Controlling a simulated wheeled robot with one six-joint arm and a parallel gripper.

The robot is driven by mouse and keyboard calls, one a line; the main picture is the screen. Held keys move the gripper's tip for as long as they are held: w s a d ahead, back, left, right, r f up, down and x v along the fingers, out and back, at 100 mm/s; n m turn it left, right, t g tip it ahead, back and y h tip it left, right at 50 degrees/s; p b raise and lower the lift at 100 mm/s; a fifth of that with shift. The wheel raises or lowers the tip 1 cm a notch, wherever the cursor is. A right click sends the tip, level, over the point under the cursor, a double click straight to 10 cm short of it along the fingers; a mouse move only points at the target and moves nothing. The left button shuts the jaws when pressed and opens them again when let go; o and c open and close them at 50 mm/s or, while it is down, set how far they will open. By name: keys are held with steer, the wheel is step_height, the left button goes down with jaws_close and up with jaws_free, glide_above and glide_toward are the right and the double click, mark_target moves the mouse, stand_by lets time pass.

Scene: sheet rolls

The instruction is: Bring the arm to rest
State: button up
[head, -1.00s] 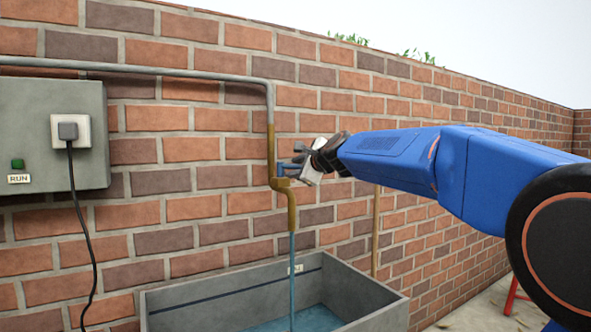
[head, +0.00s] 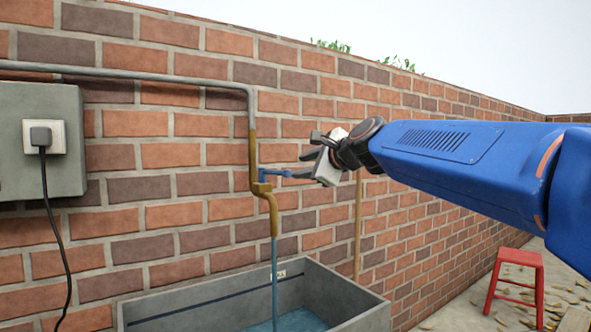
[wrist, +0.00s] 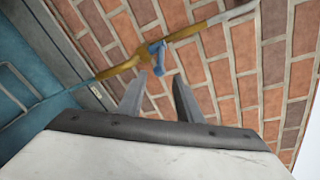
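My gripper (head: 309,150) is at the end of my blue arm, just right of the brass tap (head: 262,188) on the brick wall. In the wrist view my gripper's two fingers (wrist: 160,76) are apart with nothing between them. The tap's blue handle (head: 275,173) points toward the gripper. In the wrist view the handle (wrist: 157,58) lies beyond the fingertips, apparently clear of them. A stream of water (head: 275,260) runs down from the tap.
A grey trough (head: 345,290) with water in it stands below the tap. A grey box (head: 40,165) with a plug and black cord is on the wall at left. A wooden pole (head: 357,225) leans there. A red stool (head: 517,262) stands at the right.

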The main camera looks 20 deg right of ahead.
steer(key=shift+s+d+r, duration=0.1)
steer(key=shift+s+d, duration=0.1)
steer(key=shift+s, duration=0.45)
steer(key=s+d+f+n+g+h, duration=0.2)
steer(key=s+f+n+g, duration=0.3)
steer(key=s+f+n, duration=0.5)
steer(key=s+d+f+n+g+h, duration=0.2)
steer(key=s+f+n+g, duration=0.3)
steer(key=s+f, duration=2)
step_height(320, 180, down, 8)
steer(key=n, duration=0.6)
steer(key=shift+d+f, duration=0.15)
steer(key=shift+f, duration=0.05)
